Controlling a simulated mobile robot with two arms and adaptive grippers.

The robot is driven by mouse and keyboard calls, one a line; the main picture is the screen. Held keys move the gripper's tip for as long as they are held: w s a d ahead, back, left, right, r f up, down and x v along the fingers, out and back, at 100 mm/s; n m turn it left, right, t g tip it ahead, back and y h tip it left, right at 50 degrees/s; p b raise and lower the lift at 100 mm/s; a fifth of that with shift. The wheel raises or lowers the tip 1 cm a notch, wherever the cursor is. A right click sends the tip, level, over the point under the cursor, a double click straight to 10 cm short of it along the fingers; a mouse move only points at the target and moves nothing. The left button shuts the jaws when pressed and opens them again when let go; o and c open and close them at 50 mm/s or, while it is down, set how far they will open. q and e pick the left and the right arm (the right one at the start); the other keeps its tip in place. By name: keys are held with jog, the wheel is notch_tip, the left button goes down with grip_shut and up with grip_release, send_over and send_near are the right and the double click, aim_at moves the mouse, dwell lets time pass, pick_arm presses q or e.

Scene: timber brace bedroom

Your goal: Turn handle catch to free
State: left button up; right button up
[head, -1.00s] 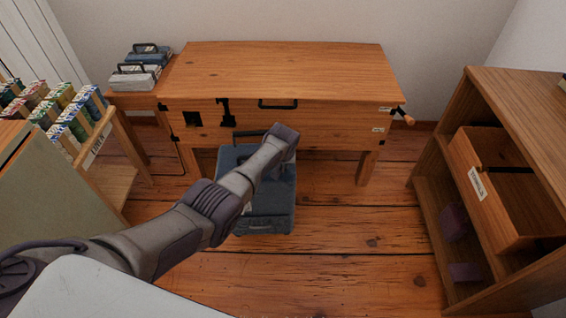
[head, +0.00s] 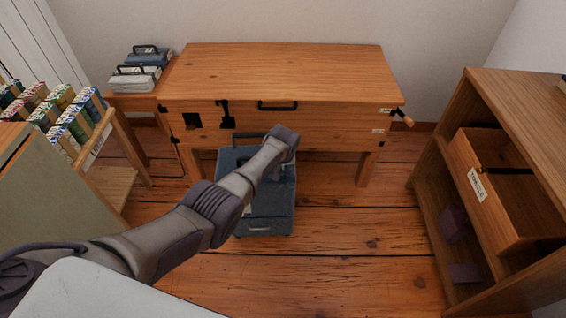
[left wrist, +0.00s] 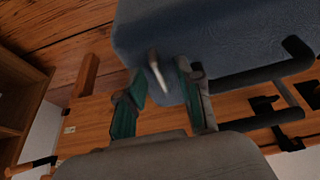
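A blue-grey case (head: 265,212) stands on the floor in front of the wooden chest, partly hidden by my left arm. In the left wrist view, the case (left wrist: 220,40) fills the upper right, with a dark bar handle (left wrist: 262,78) along its side. A small pale metal lever (left wrist: 158,75), which looks like the handle catch, sticks out from it. My left gripper (left wrist: 161,72) is open, with one teal-padded finger on either side of the lever. I cannot tell whether either finger touches it. In the head view my left gripper is mostly hidden. My right gripper is out of view.
The wooden chest (head: 290,70) has black fittings, a front handle (head: 277,105) and a crank (head: 404,117). A shelf unit (head: 520,100) with a labelled drawer (head: 478,184) stands at right. A rack of packets (head: 75,120) is at left.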

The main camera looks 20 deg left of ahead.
pick_arm(q)
jog(key=shift+r, duration=0.1)
jog(key=v, duration=1.1)
jog(key=shift+s+r, duration=0.25)
jog(key=shift+r, duration=0.05)
jog(key=shift+d, duration=0.1)
